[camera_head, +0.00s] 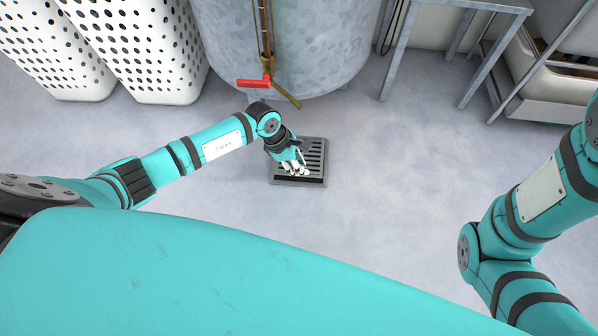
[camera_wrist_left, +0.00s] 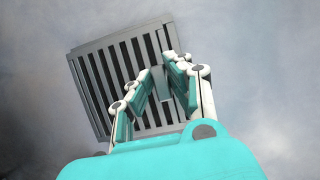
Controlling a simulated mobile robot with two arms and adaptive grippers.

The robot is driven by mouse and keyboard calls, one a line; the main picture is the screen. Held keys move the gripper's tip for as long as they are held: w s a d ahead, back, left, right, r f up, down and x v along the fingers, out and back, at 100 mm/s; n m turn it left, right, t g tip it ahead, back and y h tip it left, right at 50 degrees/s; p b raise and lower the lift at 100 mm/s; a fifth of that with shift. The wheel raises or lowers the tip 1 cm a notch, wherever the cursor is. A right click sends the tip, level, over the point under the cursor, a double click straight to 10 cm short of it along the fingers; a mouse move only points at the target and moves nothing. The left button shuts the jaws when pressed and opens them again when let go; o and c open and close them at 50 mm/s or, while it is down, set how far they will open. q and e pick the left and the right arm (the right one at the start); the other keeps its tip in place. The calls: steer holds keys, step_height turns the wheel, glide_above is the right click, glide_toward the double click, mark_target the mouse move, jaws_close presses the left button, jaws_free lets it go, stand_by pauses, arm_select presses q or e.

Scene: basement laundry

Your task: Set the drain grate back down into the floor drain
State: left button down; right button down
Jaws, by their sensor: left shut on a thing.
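The drain grate (camera_head: 314,157) is a grey square with parallel dark slots. My left gripper (camera_head: 294,168) is over it in the head view, its white-jointed fingers pointing down. The floor drain (camera_head: 298,183) shows as a grey rim with a dark band along the near side of the grate. Whether the grate is seated or just above the rim, I cannot tell. My right gripper is out of view.
A galvanized tank (camera_head: 300,45) with a red-handled valve (camera_head: 254,83) stands behind the drain. White perforated baskets (camera_head: 130,45) stand at the back left. A grey metal stand (camera_head: 395,50) is at the back right. The floor right of the drain is clear.

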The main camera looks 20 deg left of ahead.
arm_select(q)
step_height(320, 180, down, 3)
steer(key=shift+f+b, duration=0.1)
steer(key=shift+b, duration=0.95)
steer(key=shift+r, duration=0.2)
steer(key=shift+f, duration=0.1)
steer(key=c, duration=1.7)
jaws_free()
steer(key=shift+f, duration=0.15)
steer(key=o, duration=0.4)
steer(key=shift+o, duration=0.2)
